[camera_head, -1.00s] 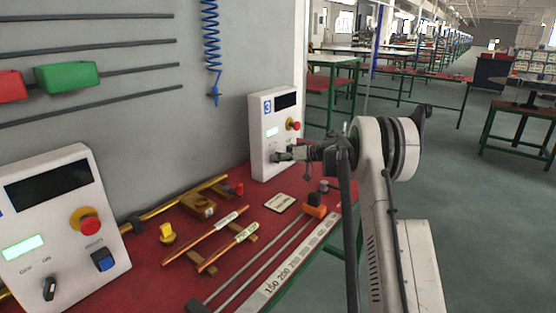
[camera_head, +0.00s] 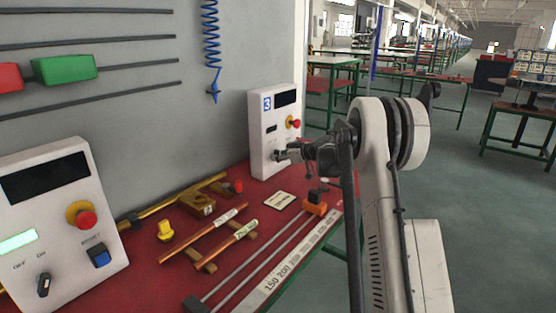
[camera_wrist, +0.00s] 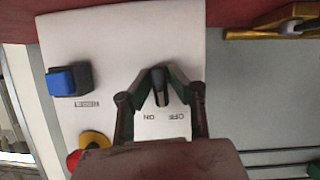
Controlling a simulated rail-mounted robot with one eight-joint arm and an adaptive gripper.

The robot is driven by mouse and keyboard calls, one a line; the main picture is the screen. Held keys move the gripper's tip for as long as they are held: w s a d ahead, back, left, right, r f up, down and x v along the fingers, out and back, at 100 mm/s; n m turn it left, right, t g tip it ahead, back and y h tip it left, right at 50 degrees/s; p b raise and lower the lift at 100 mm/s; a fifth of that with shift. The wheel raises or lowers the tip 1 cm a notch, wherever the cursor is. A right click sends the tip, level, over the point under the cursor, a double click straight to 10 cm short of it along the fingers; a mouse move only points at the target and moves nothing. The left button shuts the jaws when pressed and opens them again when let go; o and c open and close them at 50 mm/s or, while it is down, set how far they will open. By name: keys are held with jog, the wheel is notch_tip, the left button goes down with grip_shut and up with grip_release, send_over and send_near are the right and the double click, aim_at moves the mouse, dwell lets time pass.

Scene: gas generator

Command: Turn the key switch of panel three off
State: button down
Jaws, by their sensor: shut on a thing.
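Panel three (camera_head: 261,140) is a white box marked with a blue 3, standing at the far end of the red bench. Its small indicator window (camera_head: 271,128) is dark. In the wrist view the panel is upside down, and its black key switch (camera_wrist: 160,88) sits between the two fingers of my gripper (camera_wrist: 159,78). My gripper is shut on the switch, whose end by the labels leans slightly toward OFF. In the head view my gripper (camera_head: 280,156) is at the panel's lower front and hides most of the switch.
A blue button (camera_wrist: 68,80) and a red button with a yellow ring (camera_wrist: 92,142) are beside the switch. Another panel (camera_head: 50,210) with a lit green window stands at the near left. Copper rods, brass parts and a ruler (camera_head: 290,265) lie on the bench (camera_head: 180,285).

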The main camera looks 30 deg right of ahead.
jog(key=n+t+h+b, duration=0.1)
jog(key=n+h, duration=0.1)
jog(key=n, duration=0.1)
dwell(0.4)
dwell(0.5)
jog(key=c, duration=1.7)
grip_release()
jog(key=shift+s+d, duration=0.1)
jog(key=v, duration=1.1)
jog(key=shift+s, duration=0.45)
jog(key=shift+r, duration=0.1)
